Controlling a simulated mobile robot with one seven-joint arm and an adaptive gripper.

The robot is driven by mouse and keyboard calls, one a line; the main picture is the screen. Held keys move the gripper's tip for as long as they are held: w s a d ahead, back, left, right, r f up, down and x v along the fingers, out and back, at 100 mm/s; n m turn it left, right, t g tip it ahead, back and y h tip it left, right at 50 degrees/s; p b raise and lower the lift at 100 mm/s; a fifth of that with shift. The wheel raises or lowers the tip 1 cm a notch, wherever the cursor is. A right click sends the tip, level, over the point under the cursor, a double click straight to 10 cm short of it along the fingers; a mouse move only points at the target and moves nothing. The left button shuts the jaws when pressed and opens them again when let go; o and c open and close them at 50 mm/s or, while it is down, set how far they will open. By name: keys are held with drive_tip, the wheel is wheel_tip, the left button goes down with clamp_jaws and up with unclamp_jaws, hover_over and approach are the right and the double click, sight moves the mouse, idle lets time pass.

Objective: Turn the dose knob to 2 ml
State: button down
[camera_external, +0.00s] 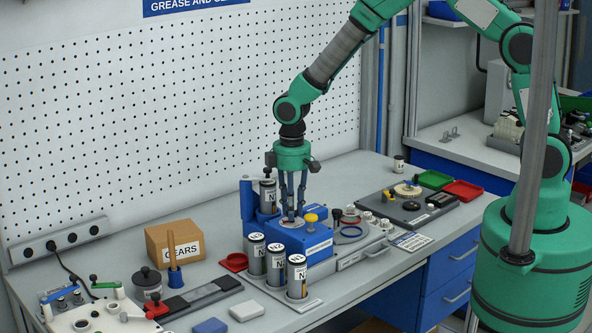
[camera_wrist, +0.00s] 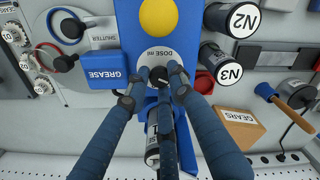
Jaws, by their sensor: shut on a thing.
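The blue grease dispenser (camera_external: 303,245) stands on the bench with a yellow button (camera_external: 311,217) on top. In the wrist view, the button (camera_wrist: 159,15) lies above a round pale dial (camera_wrist: 157,56) marked "DOSE ml". The small black dose knob (camera_wrist: 158,74) sits on the dial, partly hidden by my fingers. My gripper (camera_wrist: 157,84) points straight down with its three blue fingers closed around the knob. In the external view, my gripper (camera_external: 291,214) is at the dispenser's top. The dial's numbers and the knob's setting cannot be read.
Grey cartridges, including N2 (camera_wrist: 232,18) and N3 (camera_wrist: 220,64), stand beside the dispenser. An upright cartridge (camera_external: 267,196) is behind it. A GEARS box (camera_external: 175,246) stands to the left.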

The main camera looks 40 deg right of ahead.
drive_tip(key=m, duration=0.4)
drive_tip(key=shift+b, duration=0.3)
drive_tip(key=shift+m, duration=2.1)
drive_tip(key=c, duration=1.5)
unclamp_jaws()
drive_tip(key=shift+r, duration=6)
